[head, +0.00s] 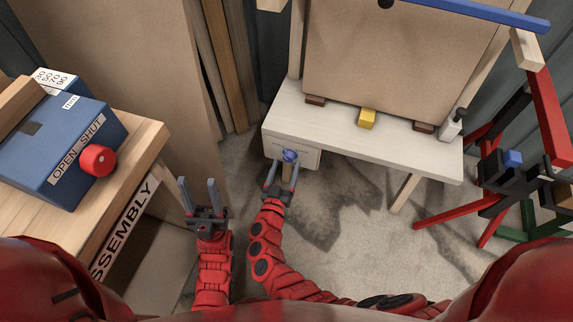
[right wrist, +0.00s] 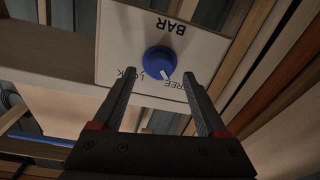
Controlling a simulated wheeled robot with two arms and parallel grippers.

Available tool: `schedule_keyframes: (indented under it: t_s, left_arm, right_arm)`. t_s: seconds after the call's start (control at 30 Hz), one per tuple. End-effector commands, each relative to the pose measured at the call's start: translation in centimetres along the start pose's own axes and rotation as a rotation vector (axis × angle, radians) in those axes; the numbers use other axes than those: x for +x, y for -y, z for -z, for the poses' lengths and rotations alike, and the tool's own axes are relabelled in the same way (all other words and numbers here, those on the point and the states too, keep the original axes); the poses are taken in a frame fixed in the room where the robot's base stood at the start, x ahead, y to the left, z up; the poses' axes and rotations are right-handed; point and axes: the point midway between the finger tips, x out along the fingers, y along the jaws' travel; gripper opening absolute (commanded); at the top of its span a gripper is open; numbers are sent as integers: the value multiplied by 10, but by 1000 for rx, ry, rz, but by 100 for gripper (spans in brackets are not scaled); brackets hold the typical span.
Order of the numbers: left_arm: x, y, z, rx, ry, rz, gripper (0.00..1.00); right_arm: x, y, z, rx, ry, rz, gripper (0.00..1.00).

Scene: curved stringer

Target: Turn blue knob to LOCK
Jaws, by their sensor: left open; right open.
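The blue knob (head: 290,155) sits on the front of a white panel (head: 308,158) under the edge of a pale table. In the right wrist view the knob (right wrist: 159,62) shows a white pointer aimed toward the FREE label, with LOCK to the left; the lettering is upside down. My right gripper (head: 281,172) is open in front of the knob. In the right wrist view its fingers (right wrist: 162,84) stand to either side and below the knob, with no clear contact. My left gripper (head: 198,184) is open and empty, left of the right one.
A wooden bench (head: 147,137) at left carries a blue box (head: 55,150) with a red OPEN/SHUT knob (head: 97,160). The pale table (head: 350,138) holds a yellow block (head: 366,118) and a small bottle (head: 452,125). Red and green stands are at right.

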Motion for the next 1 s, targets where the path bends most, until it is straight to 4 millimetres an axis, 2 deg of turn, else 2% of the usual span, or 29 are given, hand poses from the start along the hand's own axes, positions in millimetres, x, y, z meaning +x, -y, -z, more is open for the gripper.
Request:
schedule_keyframes:
  t_s: [0.2, 0.47, 0.9, 1.0]
  left_arm:
    - [-3, 0, 0, 0, 0, 0, 50]
    - [-3, 0, 0, 0, 0, 0, 50]
    - [-3, 0, 0, 0, 0, 0, 50]
    - [-3, 0, 0, 0, 0, 0, 50]
  right_arm:
    - [16, 0, -2, -2, 3, 1, 75]
    - [18, 0, -1, -1, 2, 1, 75]
    - [17, 0, -1, -1, 2, 1, 0]
    - [17, 0, -1, -1, 2, 1, 0]
